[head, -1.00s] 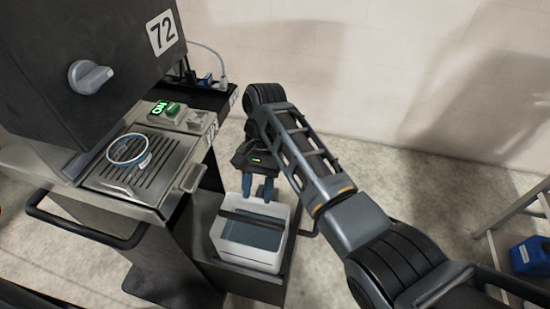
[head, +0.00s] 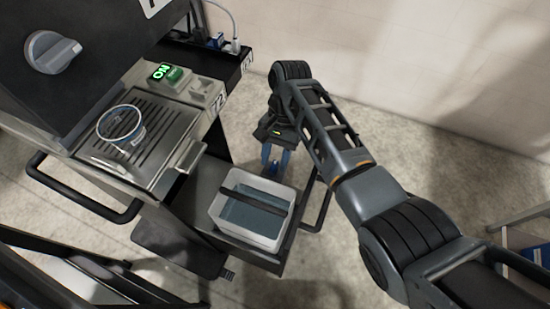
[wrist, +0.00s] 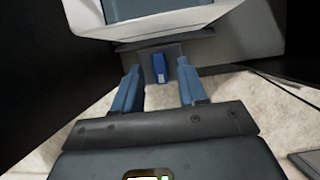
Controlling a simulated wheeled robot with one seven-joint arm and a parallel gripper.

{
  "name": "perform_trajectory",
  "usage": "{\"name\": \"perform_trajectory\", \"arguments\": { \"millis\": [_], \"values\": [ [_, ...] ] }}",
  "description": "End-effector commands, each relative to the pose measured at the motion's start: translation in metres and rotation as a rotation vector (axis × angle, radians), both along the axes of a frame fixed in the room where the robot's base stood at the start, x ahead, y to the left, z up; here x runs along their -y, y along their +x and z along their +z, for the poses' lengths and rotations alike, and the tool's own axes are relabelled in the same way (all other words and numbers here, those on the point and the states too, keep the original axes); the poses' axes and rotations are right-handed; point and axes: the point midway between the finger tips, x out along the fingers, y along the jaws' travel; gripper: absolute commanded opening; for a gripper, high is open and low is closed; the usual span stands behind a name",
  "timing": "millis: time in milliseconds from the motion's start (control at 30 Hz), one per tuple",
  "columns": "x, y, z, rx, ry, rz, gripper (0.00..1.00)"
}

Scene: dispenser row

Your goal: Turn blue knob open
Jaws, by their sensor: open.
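A small blue block-shaped part with a pale end, which looks like the blue knob (wrist: 158,67), shows in the wrist view on a dark plate below the white bin. It lies between my fingers in that picture, with no contact visible. In the head view I cannot make it out; my gripper or the bin hides it. My gripper (head: 275,159) points down beside the far right edge of the bin, its two blue fingers apart. In the wrist view my gripper (wrist: 156,75) is open and empty.
The white bin (head: 217,209) holds bluish liquid under a black handle on a low shelf. Left stands the dispenser with a grey dial (head: 53,52), a lit green ON switch (head: 166,72) and a cup (head: 121,126) on its grate.

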Motion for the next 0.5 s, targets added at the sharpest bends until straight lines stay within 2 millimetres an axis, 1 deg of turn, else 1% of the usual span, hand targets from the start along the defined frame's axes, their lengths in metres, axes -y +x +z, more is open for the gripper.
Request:
{"name": "perform_trajectory", "arguments": {
  "millis": [133,400,500],
  "values": [
    [-0.0013,-0.0038,-0.0089,0.000,0.000,0.000,0.41],
    [-0.0013,-0.0043,-0.0105,0.000,0.000,0.000,0.41],
    [-0.0013,-0.0042,-0.0104,0.000,0.000,0.000,0.33]
  ]
}}
